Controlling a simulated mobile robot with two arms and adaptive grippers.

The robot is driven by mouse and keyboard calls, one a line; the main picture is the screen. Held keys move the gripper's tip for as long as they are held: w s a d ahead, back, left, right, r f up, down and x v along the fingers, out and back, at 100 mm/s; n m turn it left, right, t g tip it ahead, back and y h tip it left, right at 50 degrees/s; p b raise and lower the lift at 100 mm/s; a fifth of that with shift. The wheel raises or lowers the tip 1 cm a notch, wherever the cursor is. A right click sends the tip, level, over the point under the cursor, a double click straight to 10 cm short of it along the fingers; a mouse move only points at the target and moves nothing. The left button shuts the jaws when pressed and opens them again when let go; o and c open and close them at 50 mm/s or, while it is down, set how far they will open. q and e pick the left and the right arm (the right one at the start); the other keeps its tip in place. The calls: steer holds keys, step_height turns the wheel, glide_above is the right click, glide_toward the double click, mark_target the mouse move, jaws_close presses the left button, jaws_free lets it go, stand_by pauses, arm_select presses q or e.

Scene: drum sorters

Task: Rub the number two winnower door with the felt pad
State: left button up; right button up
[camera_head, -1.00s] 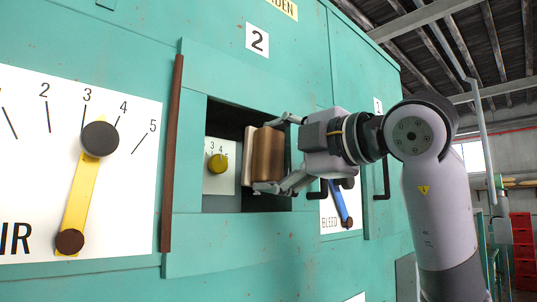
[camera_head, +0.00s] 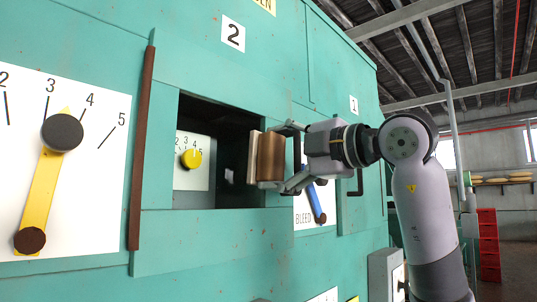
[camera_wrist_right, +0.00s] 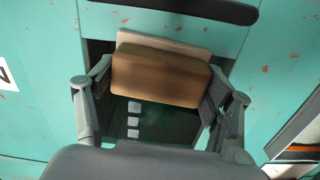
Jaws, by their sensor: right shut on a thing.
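The felt pad is a brown block (camera_head: 271,158) with a pale beige face (camera_head: 254,157). My right gripper (camera_head: 276,156) is shut on the block, with the pale face turned left, away from the palm. The pad also shows between both fingers in the right wrist view (camera_wrist_right: 160,78). The teal panel under the number 2 sign (camera_head: 232,34) has a dark square opening (camera_head: 228,125). The pad is at the right edge of this opening; I cannot tell whether it touches anything. The door's surface behind the pad and gripper is partly hidden. My left gripper is out of view.
A large yellow lever (camera_head: 42,190) is farther left. A blue lever (camera_head: 316,202) is below my gripper. Red crates (camera_head: 488,245) stand far right.

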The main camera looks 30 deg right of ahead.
stand_by(0.3)
steer(key=shift+s+d+b, duration=0.2)
steer(key=shift+s+b, duration=0.1)
steer(key=shift+s, duration=0.35)
steer(key=shift+b+v, duration=0.4)
steer(key=shift+v, duration=1.9)
steer(key=v, duration=0.3)
steer(key=shift+r, duration=0.1)
